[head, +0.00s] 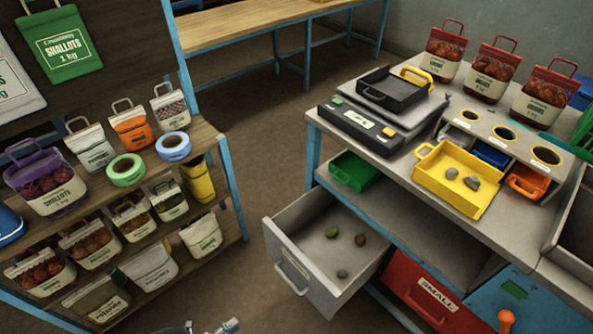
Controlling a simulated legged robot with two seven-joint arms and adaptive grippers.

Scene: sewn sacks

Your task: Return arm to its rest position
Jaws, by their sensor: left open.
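My left gripper (210,328) shows only in part at the bottom edge of the head view, left of the middle. It is open, and I see nothing held in it. It is low, between the shelf on the left and the open grey drawer (307,283), apart from both as far as I can tell. Most of my left arm is below the picture. My right gripper and arm are not in view.
The grey drawer is pulled out and holds a few small lumps. A workbench (335,130) carries a scale (362,128) and a yellow tray (472,203) with stones. A shelf (232,180) of sewn sacks stands left. Floor (250,130) between is clear.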

